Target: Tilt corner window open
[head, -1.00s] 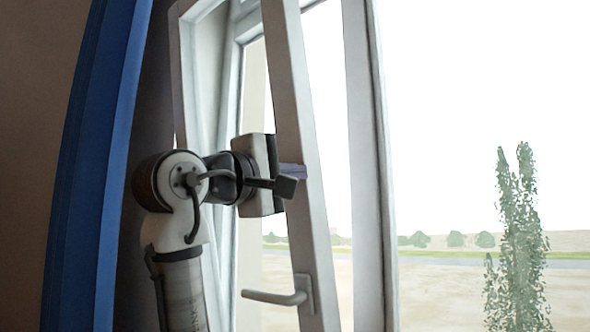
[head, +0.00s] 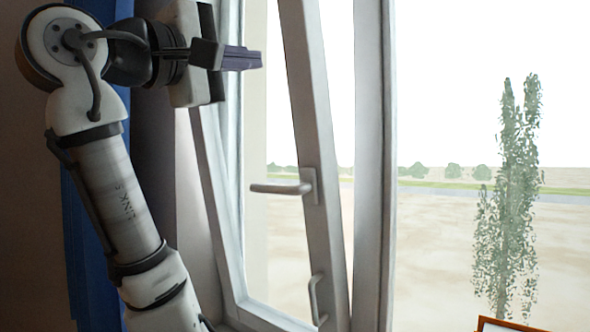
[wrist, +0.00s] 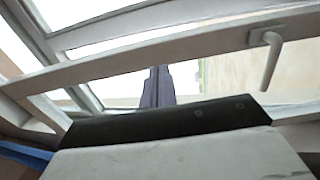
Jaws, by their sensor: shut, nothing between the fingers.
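The window sash (head: 322,220) stands tilted, its top leaning into the room and its side slanting away from the upright frame post (head: 368,150). Its white handle (head: 285,188) is level, pointing left. A second, smaller handle (head: 315,298) sits lower on the window. My gripper (head: 258,60) is shut and empty, left of the sash's side bar and above the handle, with a visible gap to that bar. In the wrist view, the closed fingers (wrist: 158,88) point toward the window, and the handle (wrist: 271,60) hangs at upper right.
A blue curtain (head: 88,250) hangs behind my arm at the left. A brown-framed object (head: 500,325) shows at the bottom right edge. Outside are a tall tree (head: 510,190) and flat ground. The space right of the sash, before the glass, looks clear.

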